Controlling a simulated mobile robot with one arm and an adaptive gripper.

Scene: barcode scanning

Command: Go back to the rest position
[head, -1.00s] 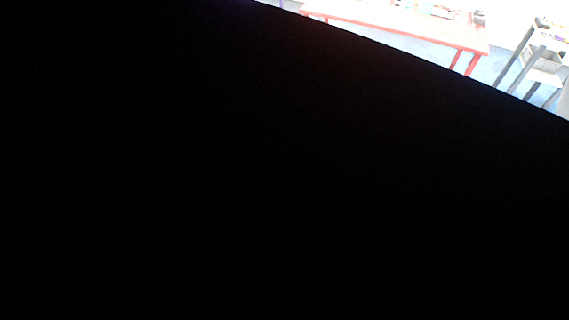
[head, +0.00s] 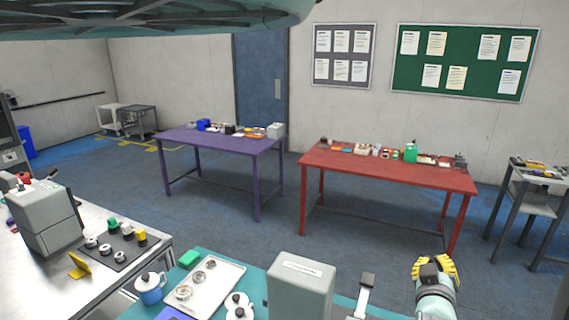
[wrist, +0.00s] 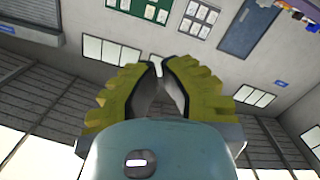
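My gripper (head: 436,260) is at the lower right of the head view, raised in front of the red table. It has yellow ribbed fingers on a pale teal body. In the wrist view my gripper (wrist: 157,64) has its two fingertips drawn together at the top, with only a narrow gap. Nothing shows held between the fingers. The wrist view looks past them at walls, windows and a blue door, with no work surface close by.
A metal bench (head: 20,262) is at left. A purple table (head: 222,143) and red table (head: 385,172) stand beyond, with open floor between.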

